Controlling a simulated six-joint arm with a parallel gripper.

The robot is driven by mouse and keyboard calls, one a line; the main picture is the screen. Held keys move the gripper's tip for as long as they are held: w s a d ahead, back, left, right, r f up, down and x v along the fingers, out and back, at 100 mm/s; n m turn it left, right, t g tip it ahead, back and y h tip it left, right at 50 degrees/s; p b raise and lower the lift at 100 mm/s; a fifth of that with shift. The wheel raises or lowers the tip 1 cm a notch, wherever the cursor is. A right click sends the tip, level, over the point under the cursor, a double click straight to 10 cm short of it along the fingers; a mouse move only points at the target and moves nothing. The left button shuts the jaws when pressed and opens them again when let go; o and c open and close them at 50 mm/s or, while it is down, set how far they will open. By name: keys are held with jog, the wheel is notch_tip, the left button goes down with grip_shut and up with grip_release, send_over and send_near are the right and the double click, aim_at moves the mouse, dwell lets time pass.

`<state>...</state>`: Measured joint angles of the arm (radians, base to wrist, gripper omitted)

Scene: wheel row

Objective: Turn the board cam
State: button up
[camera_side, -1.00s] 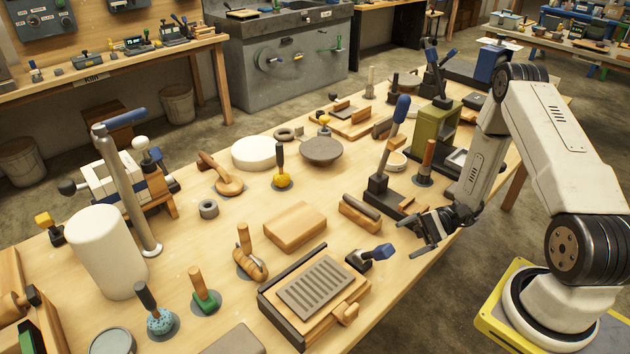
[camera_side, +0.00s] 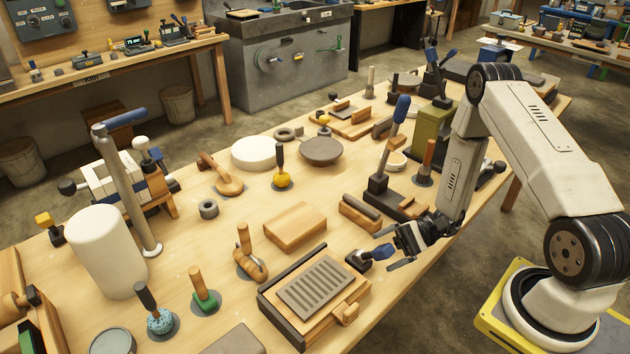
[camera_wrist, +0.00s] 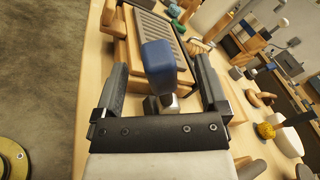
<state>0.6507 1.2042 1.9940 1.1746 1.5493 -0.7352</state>
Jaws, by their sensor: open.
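The board cam has a blue handle (camera_side: 377,252) on a small dark base (camera_side: 358,262), beside the right corner of a wooden board with a grey ridged plate (camera_side: 317,285). My gripper (camera_side: 386,249) is open at the cam, its fingers on either side of the blue handle. In the wrist view the blue handle (camera_wrist: 158,66) stands between the two open fingers (camera_wrist: 163,80), with a visible gap to each. A metal stub (camera_wrist: 168,102) shows below the handle. The cam's base is partly hidden there by the handle and gripper.
A tall blue-handled lever (camera_side: 398,118) on a dark base stands behind my gripper, near a green frame (camera_side: 430,130). The bench's front edge runs close under my gripper.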

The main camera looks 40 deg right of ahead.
jog(key=shift+x, duration=0.8)
grip_shut()
